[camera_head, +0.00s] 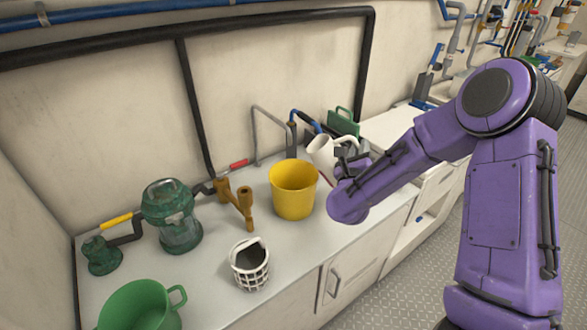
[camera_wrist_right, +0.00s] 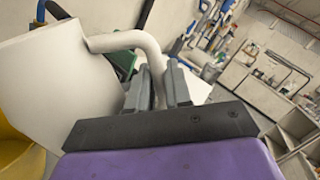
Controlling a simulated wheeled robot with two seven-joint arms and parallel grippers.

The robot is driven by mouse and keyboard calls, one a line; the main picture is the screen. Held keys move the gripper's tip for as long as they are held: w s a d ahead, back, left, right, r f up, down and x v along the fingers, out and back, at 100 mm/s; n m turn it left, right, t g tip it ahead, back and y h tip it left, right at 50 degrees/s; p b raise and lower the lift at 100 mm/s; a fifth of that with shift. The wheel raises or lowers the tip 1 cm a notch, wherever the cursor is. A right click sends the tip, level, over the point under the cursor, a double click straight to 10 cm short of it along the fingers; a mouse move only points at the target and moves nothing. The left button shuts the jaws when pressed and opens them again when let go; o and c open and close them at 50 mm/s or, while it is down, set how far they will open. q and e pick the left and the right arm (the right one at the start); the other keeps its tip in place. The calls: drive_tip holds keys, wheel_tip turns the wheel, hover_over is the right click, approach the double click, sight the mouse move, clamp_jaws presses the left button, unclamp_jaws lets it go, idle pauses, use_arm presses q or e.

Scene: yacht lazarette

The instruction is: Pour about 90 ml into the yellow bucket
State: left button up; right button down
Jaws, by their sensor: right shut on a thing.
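The yellow bucket (camera_head: 292,192) stands upright on the counter in the head view, and its rim edge also shows at the far left of the right wrist view (camera_wrist_right: 14,160). My right gripper (camera_head: 346,160) is shut on the handle of a white jug (camera_head: 320,148). The jug fills the left of the right wrist view (camera_wrist_right: 62,95), with its handle between the gripper fingers (camera_wrist_right: 160,88). The jug is held tilted, above and just right of the bucket. I cannot see any liquid or the inside of the bucket's bottom. My left gripper is not in view.
On the counter (camera_head: 215,262) are a green lantern (camera_head: 172,217), a brass fitting (camera_head: 236,203), a white basket (camera_head: 250,265), a green mug-like pot (camera_head: 140,308) and a small green item (camera_head: 101,256). A wall with dark pipes runs behind. A green board (camera_head: 343,123) stands behind the jug.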

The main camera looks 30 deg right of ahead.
sight(346, 139)
drive_tip(key=shift+w+a+r+n, duration=0.15)
drive_tip(key=shift+r+n, duration=0.05)
drive_tip(key=shift+n, duration=0.2)
drive_tip(key=n, duration=0.1)
drive_tip(key=a+r+n+t+p, duration=0.1)
drive_tip(key=shift+w+n, duration=0.35)
drive_tip(key=shift+n, duration=0.05)
drive_tip(key=shift+w+a+r+n+p, duration=0.2)
drive_tip(key=shift+r+n+p, duration=0.3)
drive_tip(key=shift+n+p, duration=0.05)
drive_tip(key=shift+w+a+r+n+p, duration=0.15)
drive_tip(key=shift+r+n+p, duration=0.35)
drive_tip(key=shift+n, duration=0.05)
drive_tip(key=shift+w+a+n+t+y, duration=0.4)
drive_tip(key=shift+a+n+t, duration=0.15)
drive_tip(key=shift+n, duration=0.45)
drive_tip(key=shift+w+a+r+n+p, duration=0.3)
drive_tip(key=shift+w+a+r+n, duration=0.05)
drive_tip(key=shift+w+a+n, duration=0.2)
drive_tip(key=shift+w+a+r+n+p, duration=0.3)
drive_tip(key=shift+w+a+n, duration=0.15)
drive_tip(key=shift+a+n, duration=0.1)
drive_tip(key=shift+w+a+f+n+t+y, duration=0.1)
drive_tip(key=shift+w+a+n+t+y, duration=0.4)
drive_tip(key=shift+n, duration=0.4)
drive_tip(key=shift+s+d, duration=0.15)
drive_tip(key=shift+w+a+r+n, duration=0.3)
drive_tip(key=shift+a+n, duration=0.1)
drive_tip(key=shift+n, duration=0.4)
